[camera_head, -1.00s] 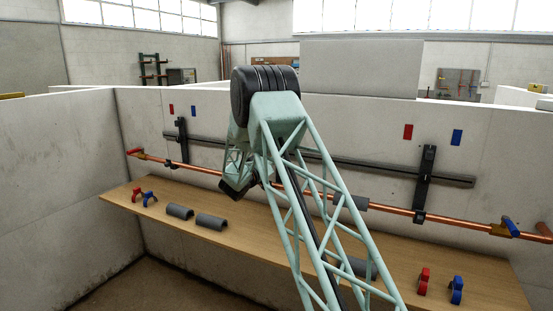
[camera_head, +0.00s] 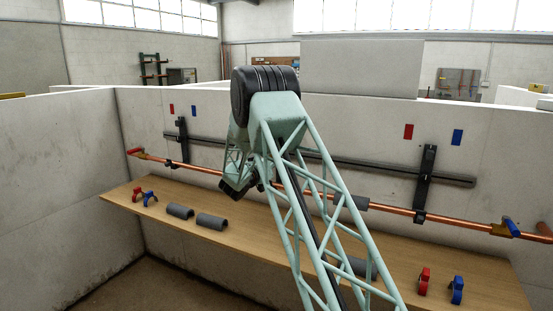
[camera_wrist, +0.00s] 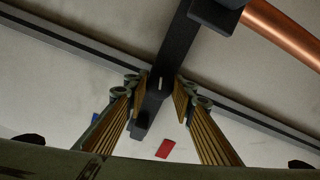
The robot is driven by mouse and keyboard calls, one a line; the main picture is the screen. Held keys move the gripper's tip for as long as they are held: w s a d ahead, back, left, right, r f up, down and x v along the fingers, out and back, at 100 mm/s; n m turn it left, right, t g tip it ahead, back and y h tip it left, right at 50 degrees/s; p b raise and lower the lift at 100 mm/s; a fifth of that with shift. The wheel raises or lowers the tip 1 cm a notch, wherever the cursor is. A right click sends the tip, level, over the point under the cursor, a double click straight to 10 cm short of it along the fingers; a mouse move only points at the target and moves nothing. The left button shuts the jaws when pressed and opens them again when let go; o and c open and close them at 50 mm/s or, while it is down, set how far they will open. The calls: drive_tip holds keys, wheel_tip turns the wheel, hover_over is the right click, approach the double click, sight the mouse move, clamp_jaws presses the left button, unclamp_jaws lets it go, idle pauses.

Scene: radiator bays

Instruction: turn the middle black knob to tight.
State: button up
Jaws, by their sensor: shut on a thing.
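In the wrist view, a black knob (camera_wrist: 160,82) with a small white mark sits on a dark upright bar (camera_wrist: 168,60). The gold-ribbed fingers of my gripper (camera_wrist: 157,88) stand on either side of it, shut on it. The exact finger contact is hard to see. In the head view, my green lattice arm hides the middle bracket, the knob and the fingertips.
The copper pipe (camera_head: 390,211) runs along the wall below a dark rail (camera_head: 380,169). Similar black brackets stand at left (camera_head: 182,140) and right (camera_head: 426,180). A wooden shelf (camera_head: 300,232) below holds grey half-shells, red clips and blue clips.

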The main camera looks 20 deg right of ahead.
drive_tip(key=o, duration=0.8)
drive_tip(key=shift+o, duration=0.2)
drive_tip(key=shift+s+a, duration=0.1)
drive_tip(key=shift+a, duration=0.05)
drive_tip(key=v, duration=1.1)
drive_tip(key=shift+s+a, duration=0.2)
drive_tip(key=shift+a, duration=0.1)
drive_tip(key=shift+r, duration=0.1)
